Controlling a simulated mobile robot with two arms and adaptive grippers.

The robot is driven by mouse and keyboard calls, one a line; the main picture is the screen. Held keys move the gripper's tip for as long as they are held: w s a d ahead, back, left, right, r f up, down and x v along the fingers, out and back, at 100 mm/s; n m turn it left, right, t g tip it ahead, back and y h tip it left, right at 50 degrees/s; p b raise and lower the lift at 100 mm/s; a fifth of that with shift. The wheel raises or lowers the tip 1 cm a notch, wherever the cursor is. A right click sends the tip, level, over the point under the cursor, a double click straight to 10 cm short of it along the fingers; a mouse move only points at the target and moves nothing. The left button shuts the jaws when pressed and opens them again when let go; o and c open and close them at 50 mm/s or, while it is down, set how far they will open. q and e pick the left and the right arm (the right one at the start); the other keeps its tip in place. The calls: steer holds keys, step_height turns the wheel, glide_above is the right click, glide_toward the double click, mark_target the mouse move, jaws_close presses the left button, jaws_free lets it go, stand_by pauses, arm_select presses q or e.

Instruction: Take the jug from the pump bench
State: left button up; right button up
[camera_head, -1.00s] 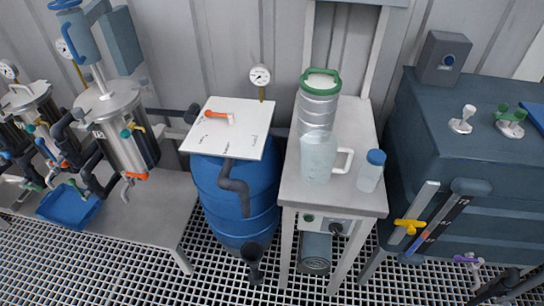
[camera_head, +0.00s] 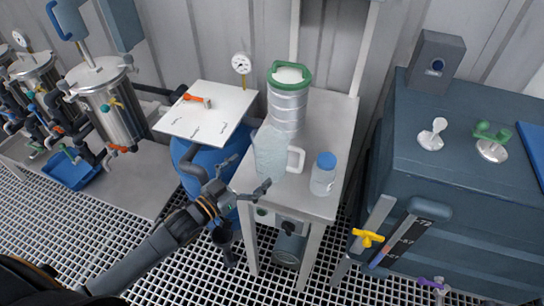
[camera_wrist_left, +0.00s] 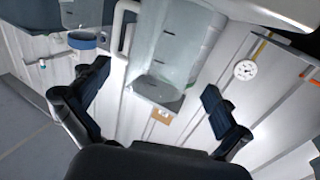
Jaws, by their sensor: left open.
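The jug (camera_head: 270,155) is translucent pale blue with a white handle on its right side. It stands at the front left of the narrow pump bench (camera_head: 325,120). My left gripper (camera_head: 252,177) is open at the bench's front left edge, close in front of the jug. In the left wrist view the jug (camera_wrist_left: 178,50) appears ahead, between the two spread dark fingers, with its handle to the left. I see no finger closed on it. Whether a finger touches it, I cannot tell. My right gripper is not in view.
A blue-capped bottle (camera_head: 322,176) stands right of the jug. A green-rimmed steel canister (camera_head: 288,98) stands behind it. A blue barrel with a white lid board (camera_head: 208,113) is left of the bench, and a large dark tank (camera_head: 465,200) is on the right.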

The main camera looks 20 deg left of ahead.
mark_target(261, 163)
arm_select(q)
steer(key=x, duration=0.3)
steer(key=shift+d, duration=0.2)
steer(key=p+x, duration=0.1)
steer(key=x, duration=0.4)
steer(key=shift+w+a, duration=0.15)
steer(key=shift+w, duration=0.1)
steer(key=c, duration=1)
steer(key=shift+c, duration=0.3)
steer(key=shift+r, duration=0.15)
